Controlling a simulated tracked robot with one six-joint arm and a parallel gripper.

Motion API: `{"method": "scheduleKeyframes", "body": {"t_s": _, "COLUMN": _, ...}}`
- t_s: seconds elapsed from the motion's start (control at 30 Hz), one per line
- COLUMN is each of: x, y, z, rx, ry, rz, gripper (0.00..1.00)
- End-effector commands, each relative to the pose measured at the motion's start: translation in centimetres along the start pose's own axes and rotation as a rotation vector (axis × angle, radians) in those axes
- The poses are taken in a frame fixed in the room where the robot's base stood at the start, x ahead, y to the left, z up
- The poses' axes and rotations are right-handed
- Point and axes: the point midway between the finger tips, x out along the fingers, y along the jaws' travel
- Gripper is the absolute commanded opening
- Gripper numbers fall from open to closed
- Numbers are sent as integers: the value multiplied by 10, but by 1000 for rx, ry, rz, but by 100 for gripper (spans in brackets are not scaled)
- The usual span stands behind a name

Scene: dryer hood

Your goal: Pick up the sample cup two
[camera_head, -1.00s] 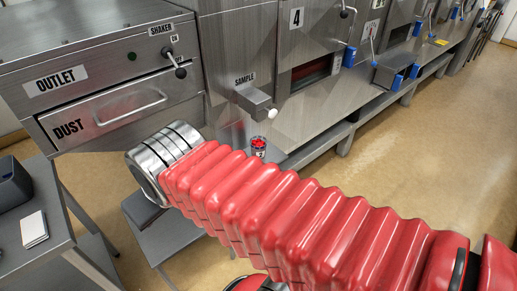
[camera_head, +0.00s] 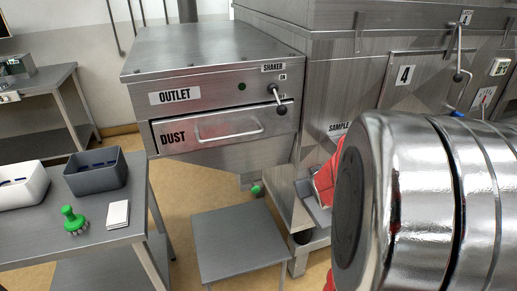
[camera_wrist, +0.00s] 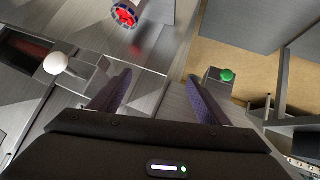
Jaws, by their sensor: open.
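A small round cup (camera_wrist: 125,14) with red contents and a pale-and-dark rim shows at the top edge of the wrist view, partly cut off. I take it for sample cup two; no number is readable on it now. My gripper (camera_wrist: 158,78) is open, its two dark fingers apart with nothing between them. The cup lies beyond the fingertips, up and to the left in that view, apart from them. In the head view my arm covers the right side, and I cannot make out the cup or the fingers there.
A white ball knob (camera_wrist: 57,63) sits left of my fingers, and a green knob (camera_wrist: 227,75) to the right. In the head view are the dust drawer (camera_head: 212,132), a low grey stand (camera_head: 238,246) and a left table with a grey bin (camera_head: 95,174) and green-handled brush (camera_head: 73,220).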

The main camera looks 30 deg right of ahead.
Motion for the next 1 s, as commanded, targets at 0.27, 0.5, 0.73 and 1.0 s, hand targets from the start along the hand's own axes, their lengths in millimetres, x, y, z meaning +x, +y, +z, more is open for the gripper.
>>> {"method": "scheduleKeyframes", "body": {"t_s": 0.27, "x": 49, "y": 52, "z": 50, "rx": 46, "ry": 64, "rz": -15, "gripper": 70}}
{"method": "scheduleKeyframes", "body": {"t_s": 0.5, "x": 74, "y": 83, "z": 100, "rx": 118, "ry": 141, "rz": -63, "gripper": 70}}
{"method": "scheduleKeyframes", "body": {"t_s": 0.73, "x": 80, "y": 99, "z": 145, "rx": 207, "ry": 226, "rz": -115, "gripper": 70}}
{"method": "scheduleKeyframes", "body": {"t_s": 1.0, "x": 80, "y": 102, "z": 158, "rx": 241, "ry": 267, "rz": -139, "gripper": 70}}
